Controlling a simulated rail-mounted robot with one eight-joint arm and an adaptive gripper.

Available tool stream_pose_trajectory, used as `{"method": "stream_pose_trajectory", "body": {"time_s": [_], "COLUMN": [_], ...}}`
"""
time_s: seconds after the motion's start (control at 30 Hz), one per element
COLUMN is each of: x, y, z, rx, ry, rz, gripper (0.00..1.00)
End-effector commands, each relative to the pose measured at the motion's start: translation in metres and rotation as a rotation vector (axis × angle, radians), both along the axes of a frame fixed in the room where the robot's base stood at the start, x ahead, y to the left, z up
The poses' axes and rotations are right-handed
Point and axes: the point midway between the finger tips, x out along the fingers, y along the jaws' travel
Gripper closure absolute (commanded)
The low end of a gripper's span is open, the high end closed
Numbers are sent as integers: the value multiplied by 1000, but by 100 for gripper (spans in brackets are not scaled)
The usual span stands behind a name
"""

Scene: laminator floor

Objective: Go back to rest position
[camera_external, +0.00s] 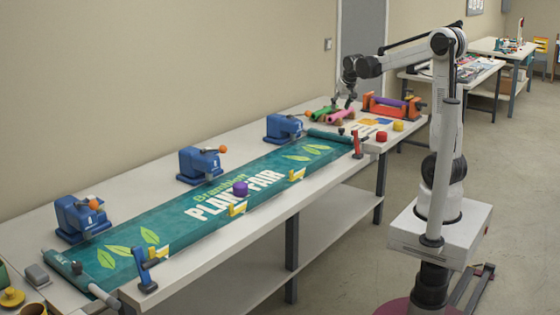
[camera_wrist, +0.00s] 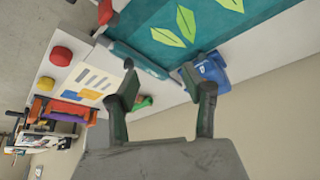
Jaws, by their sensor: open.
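My gripper (camera_external: 349,103) hangs from my raised arm above the far end of the long white table (camera_external: 60,212). In the wrist view my gripper (camera_wrist: 163,84) has its two dark fingers spread apart with nothing between them. It is open and empty. A green item (camera_wrist: 143,103) shows partly behind one finger there. In the outside view the fingertips are near the pink rolls (camera_external: 342,115), and I cannot tell the exact gap.
A teal plant fair banner (camera_external: 215,187) lies along the table, with blue clamp-like devices (camera_external: 199,164) behind it and a purple knob (camera_external: 240,188) on it. Red (camera_external: 381,136) and yellow (camera_external: 398,126) round pieces and an orange rack (camera_external: 391,105) stand at the far end. Floor at right is partly clear.

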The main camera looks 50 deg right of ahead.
Motion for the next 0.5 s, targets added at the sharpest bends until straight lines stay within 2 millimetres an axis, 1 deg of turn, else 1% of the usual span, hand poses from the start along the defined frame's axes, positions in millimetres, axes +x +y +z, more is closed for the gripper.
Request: {"method": "stream_pose_trajectory", "body": {"time_s": [0.03,0.1,0.17,0.2,0.33,0.5], "x": [-11,-26,-39,-48,-78,-120], "y": [19,42,60,72,108,151], "z": [4,8,11,12,13,8], "rx": [-2,-7,-12,-15,-21,-32], "ry": [-6,-15,-25,-30,-50,-75], "rz": [29,69,102,124,196,289], "gripper": [55,55,55,55,55,55]}}
